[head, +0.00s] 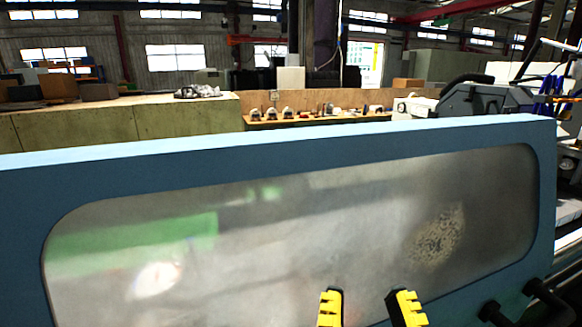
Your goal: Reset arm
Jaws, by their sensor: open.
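My gripper (367,308) shows at the bottom of the head view, right of centre. Its two yellow-and-black fingers stand apart with nothing between them, so it is open and empty. Only the finger ends show; the rest of my arm is out of the picture. Behind the fingers is the grinder's blue-framed door (300,150) with a large cloudy window (290,230). I cannot tell how far the fingers are from the window.
Black handles (545,295) stick out at the door's lower right. Behind the door are a wooden bench (330,118) with small parts, a long cabinet (100,122) at left, and dark grinder equipment (485,98) at right. Space above the door is open.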

